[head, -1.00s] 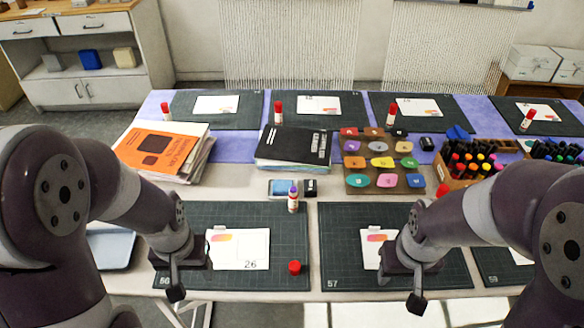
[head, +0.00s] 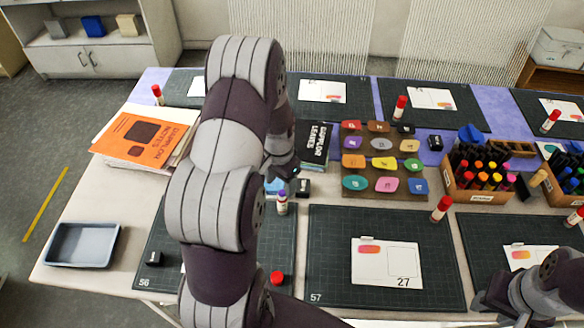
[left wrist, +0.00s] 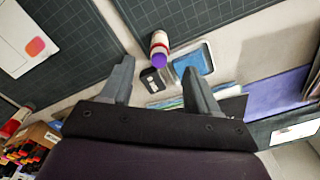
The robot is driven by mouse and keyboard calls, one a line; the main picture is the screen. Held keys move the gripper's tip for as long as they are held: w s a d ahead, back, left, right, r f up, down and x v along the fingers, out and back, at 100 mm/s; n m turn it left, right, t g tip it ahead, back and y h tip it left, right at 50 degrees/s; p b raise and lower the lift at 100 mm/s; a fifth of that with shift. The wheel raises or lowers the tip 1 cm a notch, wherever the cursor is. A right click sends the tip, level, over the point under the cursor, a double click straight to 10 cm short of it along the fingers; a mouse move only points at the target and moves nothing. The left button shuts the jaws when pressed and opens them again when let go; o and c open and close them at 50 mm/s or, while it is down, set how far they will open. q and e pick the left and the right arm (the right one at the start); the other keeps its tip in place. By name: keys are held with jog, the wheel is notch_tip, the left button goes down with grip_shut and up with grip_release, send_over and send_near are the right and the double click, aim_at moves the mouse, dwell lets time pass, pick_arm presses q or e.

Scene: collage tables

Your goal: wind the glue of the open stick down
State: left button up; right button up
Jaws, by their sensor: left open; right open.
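The open glue stick (head: 282,205) stands upright at the back edge of mat 56, with purple glue showing at its top. It also shows in the left wrist view (left wrist: 159,46), just beyond my fingertips and between them in the picture. Its red cap (head: 277,278) lies apart on the mat. My left gripper (left wrist: 158,64) is open and empty, and pointed at the stick; in the head view my arm mostly hides it. My right gripper (head: 488,304) is at the lower right, partly cut off, away from the stick.
A black book (head: 314,143) and a tray of coloured pieces (head: 386,190) are behind. A grey tray (head: 82,244) is at left.

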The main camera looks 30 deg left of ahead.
aim_at(283, 191)
pick_arm(q)
jog(key=f, duration=0.5)
jog(key=w+f, duration=0.1)
jog(key=f, duration=0.2)
jog(key=shift+d, duration=0.1)
jog(key=shift+s+f+p, duration=0.25)
jog(key=shift+f+p, duration=0.05)
jog(key=shift+f, duration=0.25)
jog(key=shift+w+f, duration=0.1)
jog(key=c, duration=1)
